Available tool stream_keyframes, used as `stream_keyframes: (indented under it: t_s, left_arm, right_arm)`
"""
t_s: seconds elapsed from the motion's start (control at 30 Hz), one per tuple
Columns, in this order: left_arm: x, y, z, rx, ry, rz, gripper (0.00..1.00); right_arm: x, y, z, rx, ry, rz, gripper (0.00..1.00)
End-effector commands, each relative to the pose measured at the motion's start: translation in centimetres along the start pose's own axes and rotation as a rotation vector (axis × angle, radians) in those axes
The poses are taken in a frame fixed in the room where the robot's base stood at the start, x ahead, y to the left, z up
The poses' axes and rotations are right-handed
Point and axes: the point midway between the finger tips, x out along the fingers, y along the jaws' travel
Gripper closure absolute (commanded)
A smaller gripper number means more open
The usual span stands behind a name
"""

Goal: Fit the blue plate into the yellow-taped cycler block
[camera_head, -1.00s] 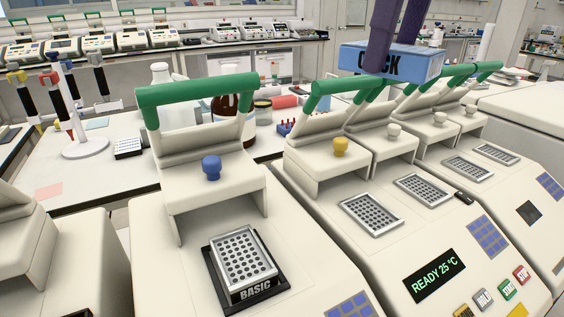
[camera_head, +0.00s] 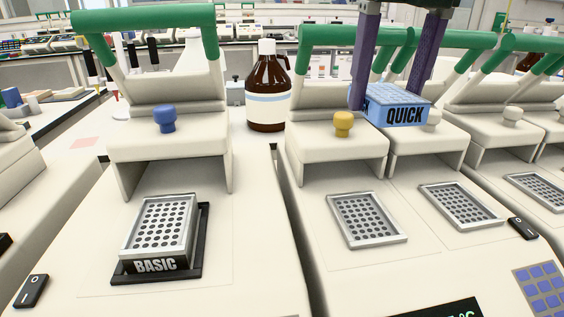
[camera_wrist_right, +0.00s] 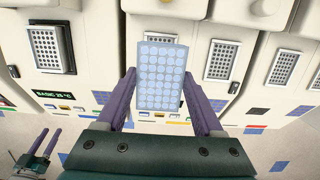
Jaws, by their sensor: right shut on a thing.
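The blue plate (camera_head: 397,105), marked QUICK on its front, is held in the air by my right gripper (camera_head: 391,92), with one purple finger on each side. In the right wrist view the plate (camera_wrist_right: 161,75) shows its grid of wells between the fingers. In the head view it hangs by the lids, right of the yellow knob (camera_head: 343,124). The block (camera_head: 367,219) in front of the yellow-knobbed lid is bare, its holes uncovered. No yellow tape shows clearly. My left gripper (camera_wrist_right: 42,143) is apparently open and empty at the lower left of the wrist view.
A BASIC plate (camera_head: 158,230) sits in a black-framed block at left, before the blue knob (camera_head: 164,119). Another bare block (camera_head: 461,206) lies to the right. Raised lids with green handles (camera_head: 145,20) stand behind. A brown bottle (camera_head: 267,90) stands between the cyclers.

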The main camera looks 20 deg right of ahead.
Motion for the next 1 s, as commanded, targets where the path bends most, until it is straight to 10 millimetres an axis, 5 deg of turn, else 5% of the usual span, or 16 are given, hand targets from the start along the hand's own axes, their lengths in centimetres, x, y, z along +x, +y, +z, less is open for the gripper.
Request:
stream_keyframes:
  t_s: [0.03,0.3,0.73,1.0]
  left_arm:
    - [0.7,0.0,0.2,0.001,0.0,-0.002,0.5]
    - [0.1,-0.1,0.1,0.003,-0.001,-0.003,0.5]
    - [0.0,0.0,0.0,0.0,-0.001,0.001,0.5]
    - [0.1,0.2,0.0,-0.006,0.0,0.007,0.5]
  right_arm:
    - [2.1,0.1,-0.5,-0.002,0.007,0.001,0.86]
    - [7.8,0.0,-1.3,-0.002,0.002,-0.001,0.86]
    - [13.0,0.0,-2.0,-0.003,0.001,-0.001,0.86]
    - [13.2,0.0,-2.0,-0.003,-0.002,0.0,0.86]
